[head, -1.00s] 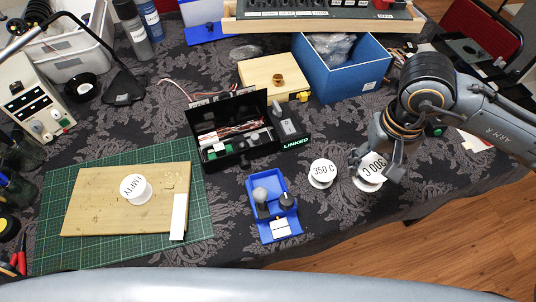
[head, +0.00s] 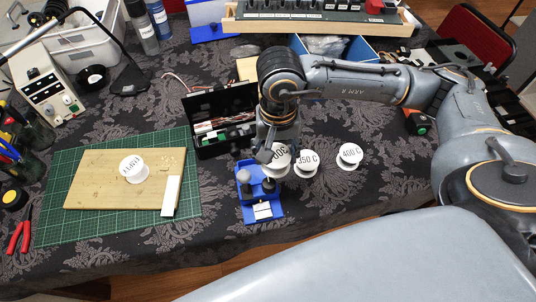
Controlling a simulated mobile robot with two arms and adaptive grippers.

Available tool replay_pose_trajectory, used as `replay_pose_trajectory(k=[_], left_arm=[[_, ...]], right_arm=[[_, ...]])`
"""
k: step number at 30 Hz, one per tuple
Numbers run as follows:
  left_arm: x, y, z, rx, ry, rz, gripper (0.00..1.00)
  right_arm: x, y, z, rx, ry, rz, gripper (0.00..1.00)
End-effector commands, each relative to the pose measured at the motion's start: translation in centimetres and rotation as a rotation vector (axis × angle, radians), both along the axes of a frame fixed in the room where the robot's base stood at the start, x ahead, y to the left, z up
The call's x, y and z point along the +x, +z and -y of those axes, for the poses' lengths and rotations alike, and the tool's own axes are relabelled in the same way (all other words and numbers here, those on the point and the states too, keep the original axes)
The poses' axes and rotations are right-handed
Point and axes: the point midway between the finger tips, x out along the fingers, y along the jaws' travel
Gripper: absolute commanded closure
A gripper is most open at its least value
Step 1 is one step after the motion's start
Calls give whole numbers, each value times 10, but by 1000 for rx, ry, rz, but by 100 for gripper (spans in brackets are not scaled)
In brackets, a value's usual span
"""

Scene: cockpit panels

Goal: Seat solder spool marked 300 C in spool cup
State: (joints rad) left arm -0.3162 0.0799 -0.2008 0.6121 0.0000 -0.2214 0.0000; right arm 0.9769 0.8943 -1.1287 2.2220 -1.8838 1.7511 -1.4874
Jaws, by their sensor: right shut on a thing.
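My right gripper (head: 277,152) is shut on the white solder spool (head: 280,162), whose label is partly covered and shows "00 C"; it read 300 C earlier. The spool is beside the upper right of the blue fixture (head: 262,212), which carries a grey ball-topped knob (head: 243,176) and a dark knob (head: 268,185). I cannot tell whether the spool touches the fixture, and I cannot make out a spool cup for certain. The spool marked 350 C (head: 306,161) stands close to its right. My left gripper is not in view.
The spool marked 400 C (head: 349,155) stands farther right. An EMPTY spool (head: 134,169) sits on the wooden board (head: 95,187) on the green mat (head: 58,205). An open black box (head: 207,148) stands just left of my gripper. Cloth right of the spools is clear.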

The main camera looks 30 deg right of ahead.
Motion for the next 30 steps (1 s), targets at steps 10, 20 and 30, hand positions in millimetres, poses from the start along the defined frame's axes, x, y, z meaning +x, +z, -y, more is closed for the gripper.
replay_pose_trajectory(k=[10, 20, 30], left_arm=[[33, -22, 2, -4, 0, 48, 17], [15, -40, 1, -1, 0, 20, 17], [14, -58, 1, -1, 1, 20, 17]], right_arm=[[62, -52, 53, -1, -3, -3, 79], [85, -82, 72, 0, 4, 0, 79], [91, -121, 77, 0, 4, -1, 79]])
